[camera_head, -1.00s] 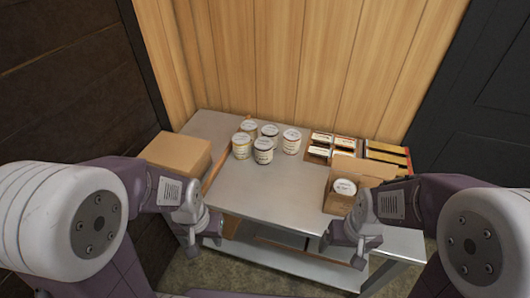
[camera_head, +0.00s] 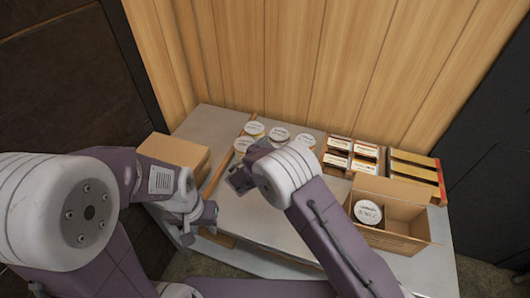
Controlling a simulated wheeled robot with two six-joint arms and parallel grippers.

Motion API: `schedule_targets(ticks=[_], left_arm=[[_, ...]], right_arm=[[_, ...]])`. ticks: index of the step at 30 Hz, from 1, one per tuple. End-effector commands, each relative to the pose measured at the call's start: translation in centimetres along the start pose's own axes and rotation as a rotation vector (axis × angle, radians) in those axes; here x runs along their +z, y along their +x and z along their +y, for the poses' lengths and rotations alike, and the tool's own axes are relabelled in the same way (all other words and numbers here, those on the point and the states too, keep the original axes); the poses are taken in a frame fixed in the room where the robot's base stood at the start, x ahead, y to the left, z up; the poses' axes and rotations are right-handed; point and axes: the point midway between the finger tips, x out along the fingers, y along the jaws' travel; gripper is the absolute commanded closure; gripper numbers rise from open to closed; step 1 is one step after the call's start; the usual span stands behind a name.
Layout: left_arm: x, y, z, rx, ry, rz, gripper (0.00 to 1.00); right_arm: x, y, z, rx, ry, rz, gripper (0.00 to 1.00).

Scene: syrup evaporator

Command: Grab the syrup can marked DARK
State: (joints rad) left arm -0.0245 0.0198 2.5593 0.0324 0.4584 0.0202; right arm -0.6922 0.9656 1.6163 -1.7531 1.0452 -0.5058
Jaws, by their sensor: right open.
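Several white-lidded syrup cans stand together at the back of the metal table (camera_head: 240,240): a back-left can (camera_head: 254,129), a middle can (camera_head: 279,134), a right can (camera_head: 305,140) and a front-left can (camera_head: 243,145). Another front can is mostly hidden behind my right wrist. The labels are too small to read, so I cannot tell which is DARK. My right gripper (camera_head: 239,182), open, is just in front of the cans, partly hidden by its own wrist. My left gripper (camera_head: 205,221) is low at the table's left front; its jaws are not clear.
An open cardboard box (camera_head: 405,229) on the right holds one white-lidded can (camera_head: 368,212). A rack of small labelled boxes (camera_head: 364,159) stands at the back right. A closed carton (camera_head: 175,153) sits at the left. A wooden wall (camera_head: 330,65) rises behind.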

Motion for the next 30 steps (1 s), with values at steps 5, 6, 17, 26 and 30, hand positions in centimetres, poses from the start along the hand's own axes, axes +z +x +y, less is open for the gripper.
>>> schedule_targets(ticks=[5, 6, 17, 26, 30], left_arm=[[0.1, 0.8, 0.0, 0.000, 0.000, -0.001, 0.64], [0.1, 0.8, 0.0, 0.000, 0.000, -0.001, 0.64], [0.0, 0.1, 0.0, 0.000, 0.000, 0.000, 0.64], [-0.1, -0.8, 0.0, 0.000, 0.000, 0.000, 0.64], [-0.1, -0.7, 0.0, 0.000, 0.000, 0.000, 0.64]], right_arm=[[-7.4, -2.9, 2.4, 0.074, -0.117, 0.044, 0.14], [-7.5, -3.2, 2.7, 0.082, -0.120, 0.045, 0.14], [-7.5, 0.3, 2.9, 0.081, -0.116, 0.047, 0.14], [-7.1, 3.5, 2.9, 0.078, -0.114, 0.047, 0.14], [-7.4, 5.5, 3.1, 0.080, -0.115, 0.047, 0.14]])
